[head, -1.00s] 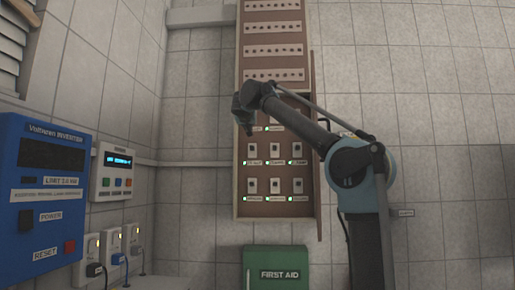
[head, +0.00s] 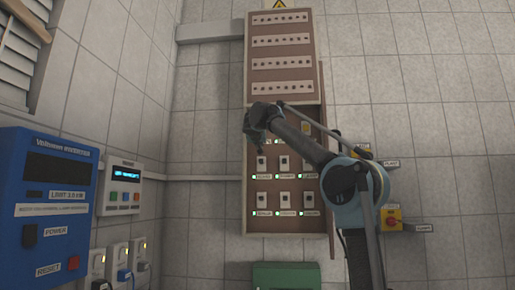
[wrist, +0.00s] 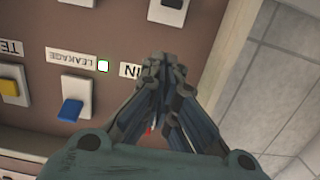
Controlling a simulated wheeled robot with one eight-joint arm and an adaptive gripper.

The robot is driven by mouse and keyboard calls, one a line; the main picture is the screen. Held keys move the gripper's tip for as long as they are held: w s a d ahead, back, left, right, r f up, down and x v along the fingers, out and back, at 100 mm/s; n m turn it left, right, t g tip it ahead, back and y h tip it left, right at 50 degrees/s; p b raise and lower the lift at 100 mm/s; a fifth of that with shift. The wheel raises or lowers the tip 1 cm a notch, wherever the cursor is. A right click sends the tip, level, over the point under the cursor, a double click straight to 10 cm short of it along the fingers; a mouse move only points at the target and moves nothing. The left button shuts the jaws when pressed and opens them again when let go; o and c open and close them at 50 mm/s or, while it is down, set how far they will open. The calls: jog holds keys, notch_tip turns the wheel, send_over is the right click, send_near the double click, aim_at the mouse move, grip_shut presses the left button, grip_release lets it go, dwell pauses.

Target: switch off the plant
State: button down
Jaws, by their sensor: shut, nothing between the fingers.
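The wooden switch panel (head: 238,190) on the wall holds rows of white-plated switches with green lights. My gripper (head: 255,148) is over its upper left and hides part of that row. In the wrist view my gripper (wrist: 165,68) is shut and empty, pointing at the panel. Its fingers cover part of a label ending in "IN" (wrist: 131,71) and what lies beneath. Contact with the panel cannot be told.
A blue inverter box (head: 45,190) and a small controller with a lit display (head: 125,174) hang at left, above sockets (head: 117,262). A yellow and red switch (head: 391,219) is right of my arm. A green box (head: 286,275) is below the panel.

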send_over(261, 161)
jog(key=shift+w+a+f, duration=0.2)
jog(key=shift+f, duration=0.1)
jog(key=shift+w+f, duration=0.1)
jog(key=shift+f, duration=0.1)
jog(key=shift+s+f, duration=0.4)
jog(key=shift+f, duration=0.4)
jog(key=shift+s+f, duration=0.4)
jog(key=shift+f, duration=0.4)
jog(key=shift+a, duration=0.1)
